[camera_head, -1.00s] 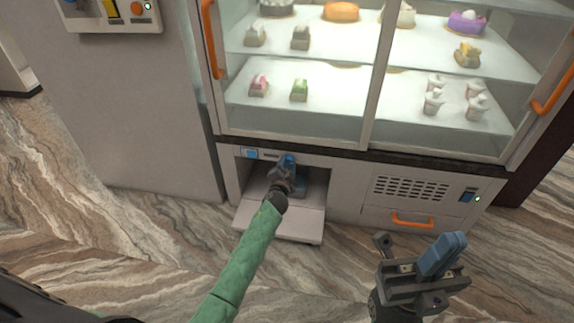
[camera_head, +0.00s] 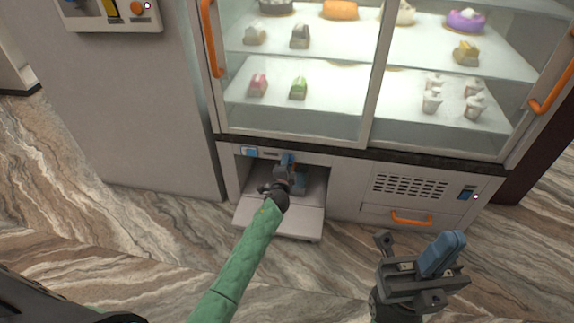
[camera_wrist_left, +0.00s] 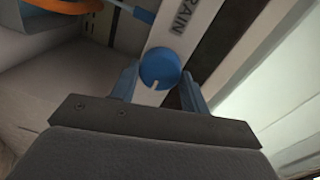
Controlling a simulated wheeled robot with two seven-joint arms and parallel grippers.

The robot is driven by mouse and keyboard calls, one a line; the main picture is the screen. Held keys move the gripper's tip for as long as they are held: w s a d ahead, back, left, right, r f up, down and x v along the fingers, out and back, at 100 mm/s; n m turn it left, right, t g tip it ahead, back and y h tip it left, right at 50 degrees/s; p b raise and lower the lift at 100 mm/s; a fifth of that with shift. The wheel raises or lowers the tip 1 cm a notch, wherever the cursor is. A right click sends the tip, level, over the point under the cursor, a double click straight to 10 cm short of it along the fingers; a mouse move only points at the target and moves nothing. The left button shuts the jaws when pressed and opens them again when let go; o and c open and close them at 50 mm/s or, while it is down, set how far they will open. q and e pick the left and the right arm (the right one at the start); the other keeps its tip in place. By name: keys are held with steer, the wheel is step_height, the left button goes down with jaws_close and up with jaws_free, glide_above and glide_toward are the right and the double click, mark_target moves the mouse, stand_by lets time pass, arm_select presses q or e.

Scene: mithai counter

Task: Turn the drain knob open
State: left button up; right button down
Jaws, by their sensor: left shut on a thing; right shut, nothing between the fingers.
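The drain knob (camera_wrist_left: 160,68) is a round blue knob with a white mark on its near lower side, under a label of which "RAIN" can be read. My left gripper (camera_head: 289,164) reaches into the open bay under the display case. In the left wrist view its blue fingers are on either side of the knob, shut on it. In the head view I cannot make the knob out behind the gripper. My right gripper (camera_head: 440,258) is shut and empty over the floor at the lower right.
The glass display case (camera_head: 290,120) with sweets stands above the bay. A flap (camera_head: 275,224) lies open at the bay's front. A vent grille (camera_head: 410,186) and orange-handled drawer (camera_head: 411,217) are to the right. An orange hose and blue part show in the wrist view.

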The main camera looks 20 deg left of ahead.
arm_select(q)
steer(key=o, duration=1)
steer(key=s, duration=0.5)
steer(key=s+d+p, duration=0.1)
steer(key=s, duration=0.1)
steer(key=shift+s+d+r, duration=0.1)
steer(key=shift+s+r, duration=0.05)
steer(key=shift+s, duration=0.2)
